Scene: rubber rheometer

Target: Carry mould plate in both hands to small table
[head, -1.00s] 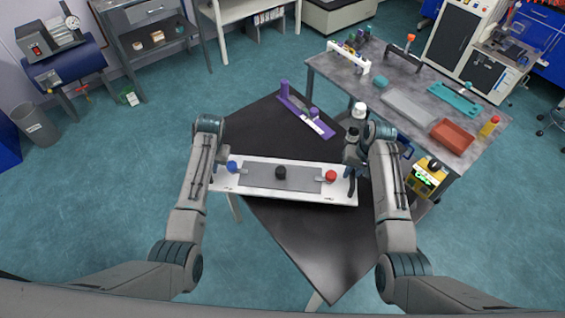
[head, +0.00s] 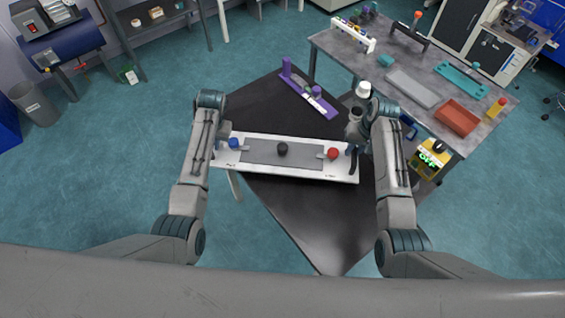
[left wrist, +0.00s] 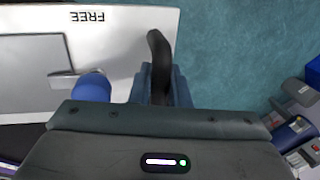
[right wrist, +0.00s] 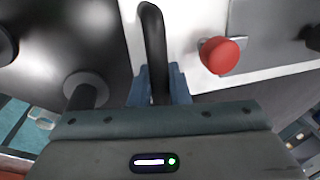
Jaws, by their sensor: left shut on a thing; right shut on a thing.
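The mould plate (head: 343,172) is a long white board with a grey panel, a blue knob (head: 234,143), a black knob (head: 282,149) and a red knob (head: 333,153). It lies across the head view, about level. My left gripper (left wrist: 160,85) is shut on the black handle (left wrist: 158,50) at its blue-knob end. My right gripper (right wrist: 158,85) is shut on the black handle (right wrist: 153,40) at its red-knob end. A dark table (head: 310,225) is beneath the plate in the picture; whether they touch is unclear. I cannot tell which table is the small one.
A purple fixture (head: 308,95) stands on the dark table beyond the plate. A grey bench (head: 385,70) at the back right holds a red tray (head: 457,118) and a teal plate (head: 463,81). A yellow device (head: 428,160) is beside it. Open floor lies on the left.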

